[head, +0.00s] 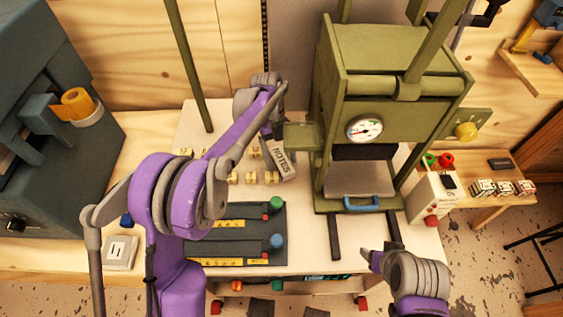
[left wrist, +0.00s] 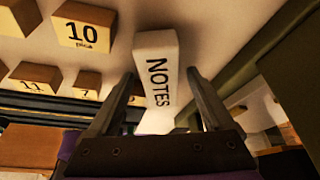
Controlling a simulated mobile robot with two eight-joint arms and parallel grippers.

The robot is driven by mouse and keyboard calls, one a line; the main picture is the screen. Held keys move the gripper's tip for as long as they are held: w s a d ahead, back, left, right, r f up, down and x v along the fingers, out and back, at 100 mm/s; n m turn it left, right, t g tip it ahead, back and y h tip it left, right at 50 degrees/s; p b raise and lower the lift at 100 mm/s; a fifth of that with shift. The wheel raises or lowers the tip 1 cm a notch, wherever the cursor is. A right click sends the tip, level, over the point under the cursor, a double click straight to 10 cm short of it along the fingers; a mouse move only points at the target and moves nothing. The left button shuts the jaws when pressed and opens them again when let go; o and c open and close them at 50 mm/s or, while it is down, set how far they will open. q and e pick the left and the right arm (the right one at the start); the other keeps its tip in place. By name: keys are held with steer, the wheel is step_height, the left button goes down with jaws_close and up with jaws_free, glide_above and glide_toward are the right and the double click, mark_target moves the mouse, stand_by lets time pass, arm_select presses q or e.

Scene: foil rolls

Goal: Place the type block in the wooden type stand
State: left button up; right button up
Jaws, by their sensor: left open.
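A pale block lettered NOTES (head: 281,160) lies on the white worktop, just below my left gripper (head: 272,134) in the head view. In the left wrist view, the NOTES block (left wrist: 157,62) shows between the two spread fingers of my left gripper (left wrist: 158,92), which is open; I cannot tell whether a finger touches it. My right gripper (head: 372,260) is low at the right of the head view, its jaws too small to read. I cannot tell for sure which thing is the wooden type stand; a small wooden stand (head: 510,165) at the right bears several black-and-white blocks (head: 503,188).
Several yellow wooden number blocks (left wrist: 85,28) stand left of the NOTES block. A green press with a gauge (head: 364,129) rises close to its right. A dark board with coloured knobs (head: 235,215) lies nearer. A control box (head: 433,195) stands right of the press.

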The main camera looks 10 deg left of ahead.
arm_select(q)
steer(key=shift+f, duration=0.2)
stand_by(0.4)
jaws_close()
stand_by(0.5)
